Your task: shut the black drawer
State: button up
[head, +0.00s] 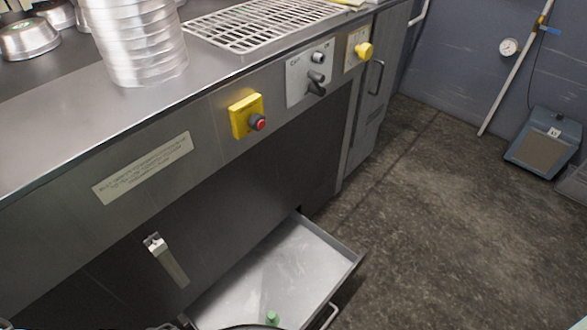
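The drawer (290,262) stands pulled out of the dark front of the steel counter, low in the head view. Its inside is pale grey metal and its rim is dark. A metal bar handle (331,316) shows at its front near the bottom edge, partly cut off. A small green object (272,318) shows over the drawer's near part; I cannot tell whether it lies inside. My gripper is not recognisable in this view.
The counter (70,140) carries stacked clear round containers (140,40), metal pans (30,38) and a white rack (260,22). A yellow switch box (241,116) with a red button is on its front. Open floor (450,220) lies right of the drawer. A scale-like box (545,145) stands by the wall.

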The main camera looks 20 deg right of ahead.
aim_at(296, 273)
jog(key=j+z, duration=0.15)
jog(key=z, duration=0.2)
jog(key=k+j+z, duration=0.1)
jog(key=z, duration=0.25)
jog(key=k+j+z, duration=0.1)
jog(key=z, duration=0.25)
jog(key=k+j+z, duration=0.5)
jog(key=k+j, duration=0.15)
jog(key=k, duration=0.15)
jog(key=k+j, duration=0.4)
jog(key=k, duration=0.2)
jog(key=i+l+u, duration=0.15)
jog(key=u, duration=0.15)
jog(key=i+l+u, duration=0.1)
jog(key=l+u, duration=0.2)
